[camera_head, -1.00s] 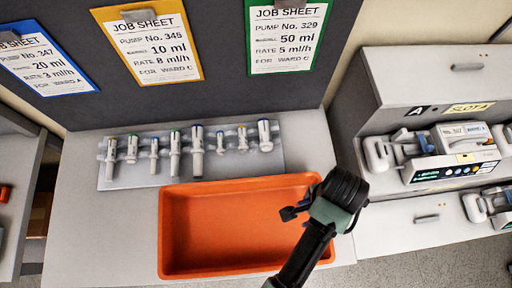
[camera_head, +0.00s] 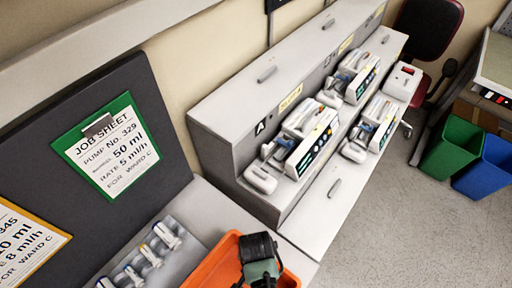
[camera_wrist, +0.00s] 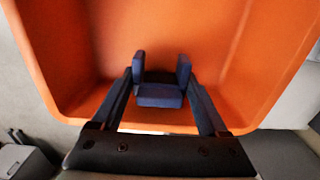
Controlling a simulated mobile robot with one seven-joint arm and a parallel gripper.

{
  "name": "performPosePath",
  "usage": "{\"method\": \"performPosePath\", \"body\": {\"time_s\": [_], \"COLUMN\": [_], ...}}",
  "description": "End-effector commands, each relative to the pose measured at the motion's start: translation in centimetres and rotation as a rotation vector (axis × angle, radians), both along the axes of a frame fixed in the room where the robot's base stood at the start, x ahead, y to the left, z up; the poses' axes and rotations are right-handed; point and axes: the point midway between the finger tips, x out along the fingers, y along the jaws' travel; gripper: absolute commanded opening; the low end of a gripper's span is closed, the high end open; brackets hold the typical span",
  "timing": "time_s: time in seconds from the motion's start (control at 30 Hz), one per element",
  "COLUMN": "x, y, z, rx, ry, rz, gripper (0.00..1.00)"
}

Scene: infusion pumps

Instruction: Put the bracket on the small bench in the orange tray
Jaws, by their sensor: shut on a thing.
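The orange tray (camera_head: 212,268) shows partly at the bottom edge of the head view. In the wrist view the tray (camera_wrist: 70,45) fills most of the picture, with its near rim below the fingers. My gripper (camera_wrist: 162,78) is shut on a blue U-shaped bracket (camera_wrist: 160,96), which sits between the two fingers with its two upright ends pointing away. The bracket is over the inside of the tray; I cannot tell its height above the tray floor. In the head view my wrist is at the tray, and the fingertips are cut off or hidden.
Several syringes (camera_head: 140,270) lie on a grey board left of the tray. A grey shelf unit (camera_head: 225,115) with several infusion pumps (camera_head: 312,140) stands to the right. Job sheets hang on a dark panel (camera_head: 165,120). Green (camera_head: 452,148) and blue (camera_head: 487,168) bins stand far right.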

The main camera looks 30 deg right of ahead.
Motion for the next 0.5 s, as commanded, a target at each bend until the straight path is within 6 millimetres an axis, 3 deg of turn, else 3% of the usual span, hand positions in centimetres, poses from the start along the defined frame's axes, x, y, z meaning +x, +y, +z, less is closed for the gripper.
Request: {"method": "performPosePath", "body": {"time_s": [0.17,0.5], "x": [0.0,0.1], "y": [0.0,0.0], "z": [-1.6,-1.9], "rx": [-0.001,-0.001], "ry": [0.000,-0.001], "rz": [0.000,0.000], "gripper": [0.14,0.14]}}
